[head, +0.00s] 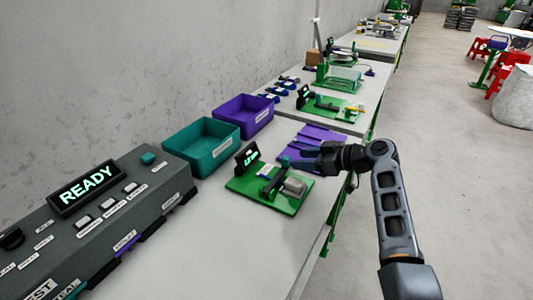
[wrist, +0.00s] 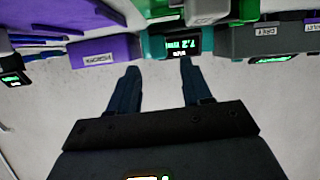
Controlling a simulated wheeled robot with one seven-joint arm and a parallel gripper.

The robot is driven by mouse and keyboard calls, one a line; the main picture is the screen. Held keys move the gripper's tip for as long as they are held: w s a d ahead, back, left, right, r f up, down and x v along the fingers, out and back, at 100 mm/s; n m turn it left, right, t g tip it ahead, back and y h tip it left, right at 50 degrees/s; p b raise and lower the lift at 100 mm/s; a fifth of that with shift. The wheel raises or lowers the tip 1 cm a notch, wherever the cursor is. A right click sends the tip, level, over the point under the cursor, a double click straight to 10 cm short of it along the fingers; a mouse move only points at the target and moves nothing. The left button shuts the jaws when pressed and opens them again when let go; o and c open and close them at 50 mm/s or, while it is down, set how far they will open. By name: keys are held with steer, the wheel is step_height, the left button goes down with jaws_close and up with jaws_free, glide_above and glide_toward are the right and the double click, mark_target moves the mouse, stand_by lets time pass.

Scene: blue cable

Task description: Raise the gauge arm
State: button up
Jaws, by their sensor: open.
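The gauge stands on a green base plate (head: 285,205) on the near table, with a small lit display (head: 247,156). A grey block (head: 295,187) sits on the plate. A dark bar beside it appears to be the gauge arm (head: 272,186); its exact tilt is too small to tell. My gripper (head: 301,158) is open, above and behind the plate, pointing left, close to a teal tip near the gauge. In the wrist view my gripper (wrist: 158,66) shows empty fingers, with the upside-down display (wrist: 181,44) beyond them.
A teal bin (head: 203,150) and a purple bin (head: 243,117) stand along the wall. A grey console (head: 110,205) reading READY fills the left. A purple ribbed mat (head: 318,137) lies behind my gripper. The table's front right is clear.

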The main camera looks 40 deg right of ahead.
mark_target(287, 158)
steer(key=shift+w+a, duration=0.2)
steer(key=shift+w, duration=0.45)
steer(key=shift+p+x, duration=0.45)
steer(key=shift+x, duration=3.05)
jaws_close()
